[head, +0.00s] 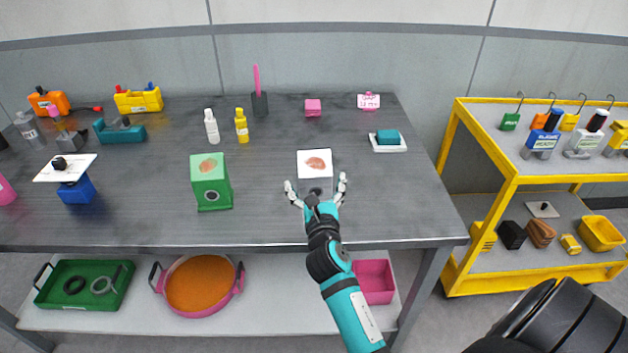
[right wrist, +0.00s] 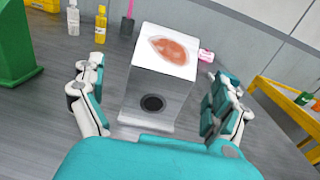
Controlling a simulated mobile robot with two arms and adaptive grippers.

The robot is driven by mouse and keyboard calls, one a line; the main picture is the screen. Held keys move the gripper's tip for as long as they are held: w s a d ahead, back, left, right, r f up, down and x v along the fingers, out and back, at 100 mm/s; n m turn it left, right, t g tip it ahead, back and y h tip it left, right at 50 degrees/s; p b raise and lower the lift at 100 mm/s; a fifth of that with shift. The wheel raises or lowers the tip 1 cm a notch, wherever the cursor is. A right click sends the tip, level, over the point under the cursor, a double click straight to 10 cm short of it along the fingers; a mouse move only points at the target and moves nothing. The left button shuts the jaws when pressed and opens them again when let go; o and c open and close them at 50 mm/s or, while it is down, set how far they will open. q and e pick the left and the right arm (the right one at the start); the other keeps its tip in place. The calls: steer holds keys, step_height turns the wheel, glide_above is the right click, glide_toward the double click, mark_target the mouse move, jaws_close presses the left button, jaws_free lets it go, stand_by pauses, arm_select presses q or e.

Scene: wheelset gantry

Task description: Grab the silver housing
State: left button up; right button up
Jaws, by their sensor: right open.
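The silver housing (head: 316,184) is a box-shaped block on the grey table, with a pale top bearing a reddish-brown patch. In the right wrist view the silver housing (right wrist: 151,88) stands upright, with a dark round hole low on its front face. My right gripper (head: 316,188) is open at the near side of the housing, one finger to its left and one to its right. In the right wrist view there are visible gaps between the housing and both fingers (right wrist: 155,95). My left gripper is not in view.
A similar green housing (head: 211,190) stands to the left. A white bottle (head: 212,128) and a yellow bottle (head: 242,127) stand behind. A teal block on a white dish (head: 388,148) lies back right. A yellow shelf cart (head: 455,140) is beyond the table's right edge.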

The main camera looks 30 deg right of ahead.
mark_target(316, 170)
steer(key=x, duration=0.3)
steer(key=p+x, duration=0.1)
steer(key=x, duration=0.1)
steer(key=shift+w+d+r, duration=0.15)
steer(key=shift+d+r, duration=0.2)
steer(key=shift+w+d, duration=0.15)
steer(key=shift+w, duration=0.15)
steer(key=shift+s, duration=0.1)
steer(key=shift+c, duration=0.3)
steer(key=c, duration=1.4)
steer(key=shift+c, duration=0.3)
steer(key=shift+r, duration=0.1)
